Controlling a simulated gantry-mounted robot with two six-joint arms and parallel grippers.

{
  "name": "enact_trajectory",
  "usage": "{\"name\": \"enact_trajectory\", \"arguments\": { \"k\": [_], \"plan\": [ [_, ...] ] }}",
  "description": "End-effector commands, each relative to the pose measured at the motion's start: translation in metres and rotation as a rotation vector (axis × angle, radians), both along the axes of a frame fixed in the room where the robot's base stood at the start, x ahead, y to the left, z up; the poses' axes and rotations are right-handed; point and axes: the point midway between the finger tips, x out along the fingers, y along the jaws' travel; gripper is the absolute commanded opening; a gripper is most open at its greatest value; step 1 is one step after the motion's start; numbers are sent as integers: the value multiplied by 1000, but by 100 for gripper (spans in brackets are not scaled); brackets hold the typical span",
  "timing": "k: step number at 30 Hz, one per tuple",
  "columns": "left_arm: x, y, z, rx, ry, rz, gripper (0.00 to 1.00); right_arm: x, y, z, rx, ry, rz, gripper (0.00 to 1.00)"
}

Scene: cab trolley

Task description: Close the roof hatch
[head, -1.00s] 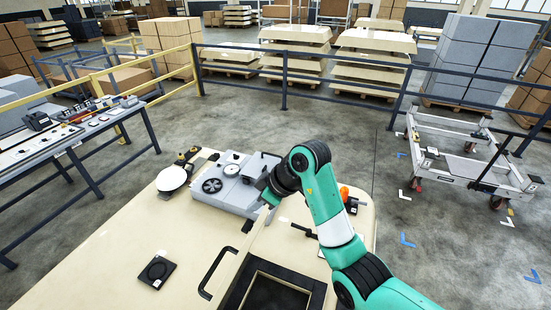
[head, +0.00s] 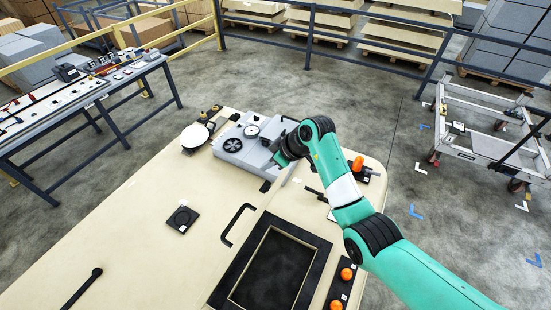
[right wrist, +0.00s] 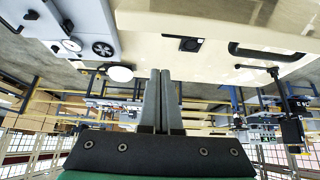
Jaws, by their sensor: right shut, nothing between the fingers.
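The roof hatch (head: 322,247) shows in the head view as a black rectangular frame around a dark, speckled inner area with a thin pale edge. I cannot tell whether that area is a panel or an opening. A black bar handle (head: 229,232) stands on the cream roof left of the frame, and also shows in the right wrist view (right wrist: 270,53). My right gripper (head: 267,185) is beyond the frame's far edge, beside the grey roof unit. Its two fingers (right wrist: 171,72) are together and empty. My left gripper is out of view.
The grey roof unit (head: 235,150) with round dials stands at the roof's far end. A white disc (head: 194,136) and a black square pad (head: 182,219) are to its left. Orange beacons (head: 347,274) line the right side. The left roof is mostly clear.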

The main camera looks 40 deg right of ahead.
Motion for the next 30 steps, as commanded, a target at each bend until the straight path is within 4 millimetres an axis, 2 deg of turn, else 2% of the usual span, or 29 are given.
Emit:
{"name": "enact_trajectory", "arguments": {
  "k": [3,9,14,25,30],
  "plan": [
    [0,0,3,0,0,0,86,5,1,-12,0,2,-2,0],
    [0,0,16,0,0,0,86,-19,-8,-17,0,0,-1,0],
    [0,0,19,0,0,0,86,-28,-11,-20,-1,0,-1,0],
    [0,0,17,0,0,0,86,-29,-11,-22,0,-3,-1,0],
    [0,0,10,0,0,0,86,-23,-9,-27,15,-39,5,0]
  ]
}}
